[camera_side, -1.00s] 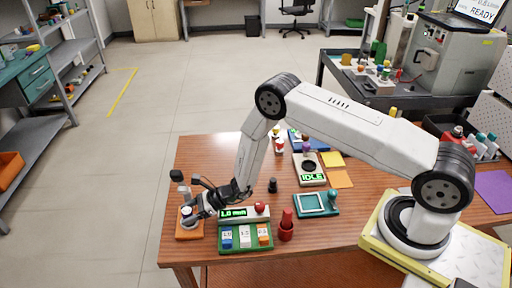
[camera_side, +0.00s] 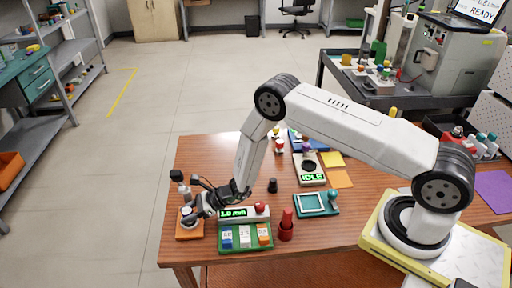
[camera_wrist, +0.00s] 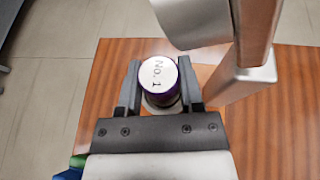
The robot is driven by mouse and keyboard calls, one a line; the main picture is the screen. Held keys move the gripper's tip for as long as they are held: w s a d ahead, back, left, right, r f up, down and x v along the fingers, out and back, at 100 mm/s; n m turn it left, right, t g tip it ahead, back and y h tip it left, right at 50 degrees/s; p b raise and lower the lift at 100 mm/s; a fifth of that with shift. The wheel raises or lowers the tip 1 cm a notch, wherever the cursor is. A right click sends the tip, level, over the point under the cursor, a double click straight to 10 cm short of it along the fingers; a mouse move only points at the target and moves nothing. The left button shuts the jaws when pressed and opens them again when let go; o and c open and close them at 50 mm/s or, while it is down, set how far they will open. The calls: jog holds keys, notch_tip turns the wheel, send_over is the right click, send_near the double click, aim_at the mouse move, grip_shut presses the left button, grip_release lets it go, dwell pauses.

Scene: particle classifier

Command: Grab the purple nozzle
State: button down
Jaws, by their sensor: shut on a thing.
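In the side view, my gripper (camera_side: 187,214) is low over the orange pad (camera_side: 190,236) at the table's front left corner. The nozzle is small there and mostly hidden by the jaws. I cannot tell whether its base touches the pad.
A grey metal upright (camera_wrist: 240,85) stands close to the right jaw. A red piece (camera_side: 286,226) and a teal frame (camera_side: 312,205) stand further right.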

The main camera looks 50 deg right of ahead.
jog(key=shift+r, duration=0.2)
jog(key=shift+r, duration=0.85)
jog(key=s+d+r, duration=0.3)
jog(key=s+r, duration=0.8)
jog(key=s, duration=0.2)
jog(key=shift+s+d, duration=0.25)
jog(key=shift+s, duration=0.05)
jog(key=shift+s, duration=0.1)
